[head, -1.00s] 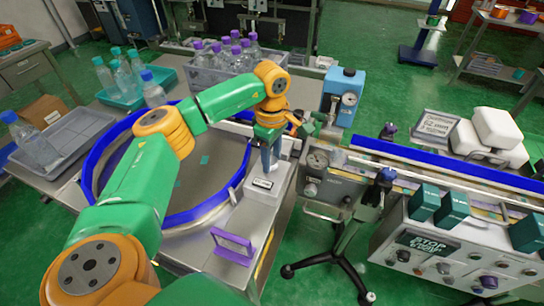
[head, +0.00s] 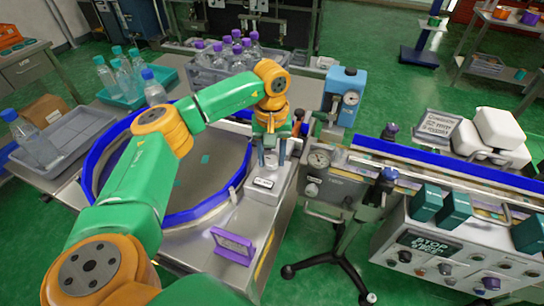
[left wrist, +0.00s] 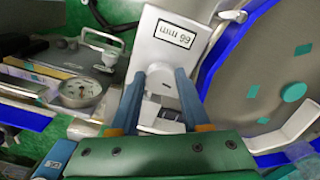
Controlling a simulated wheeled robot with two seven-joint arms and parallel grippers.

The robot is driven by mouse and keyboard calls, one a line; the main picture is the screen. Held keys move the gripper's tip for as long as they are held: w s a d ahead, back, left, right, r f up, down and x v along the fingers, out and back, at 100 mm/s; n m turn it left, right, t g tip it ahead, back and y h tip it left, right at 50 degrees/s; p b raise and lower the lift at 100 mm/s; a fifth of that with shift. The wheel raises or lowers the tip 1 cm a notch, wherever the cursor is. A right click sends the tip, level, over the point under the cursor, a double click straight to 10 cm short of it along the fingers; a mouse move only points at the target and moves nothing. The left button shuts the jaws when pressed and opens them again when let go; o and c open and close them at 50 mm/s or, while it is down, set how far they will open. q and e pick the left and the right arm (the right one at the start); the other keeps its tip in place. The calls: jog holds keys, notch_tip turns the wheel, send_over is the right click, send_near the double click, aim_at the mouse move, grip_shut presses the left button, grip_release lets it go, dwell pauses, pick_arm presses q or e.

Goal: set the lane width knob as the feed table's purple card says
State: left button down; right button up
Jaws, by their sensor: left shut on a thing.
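My left gripper (head: 271,158) points down over a white block (head: 262,195) at the right edge of the feed table (head: 240,212). In the left wrist view its two blue-grey fingers (left wrist: 158,102) are closed on the pale lane width knob (left wrist: 163,110), which they partly hide. The block also shows in the left wrist view (left wrist: 168,55), with a readout (left wrist: 174,34) in mm whose digits look like 66 or 99. The purple card (head: 233,245) stands on the table's near corner; its writing is too small to read. My right gripper is not in view.
A round blue-rimmed turntable (head: 205,170) lies left of the block. A gauge (head: 319,158) and a blue device (head: 342,95) stand to its right, beside the conveyor (head: 440,165). Bottles fill a crate (head: 222,68) behind.

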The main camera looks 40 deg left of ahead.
pick_arm(q)
jog(key=m, duration=0.6)
jog(key=shift+a, duration=0.1)
jog(key=m, duration=0.5)
jog(key=shift+a+b, duration=0.1)
jog(key=shift+b, duration=0.25)
jog(key=shift+c, duration=1.9)
grip_release()
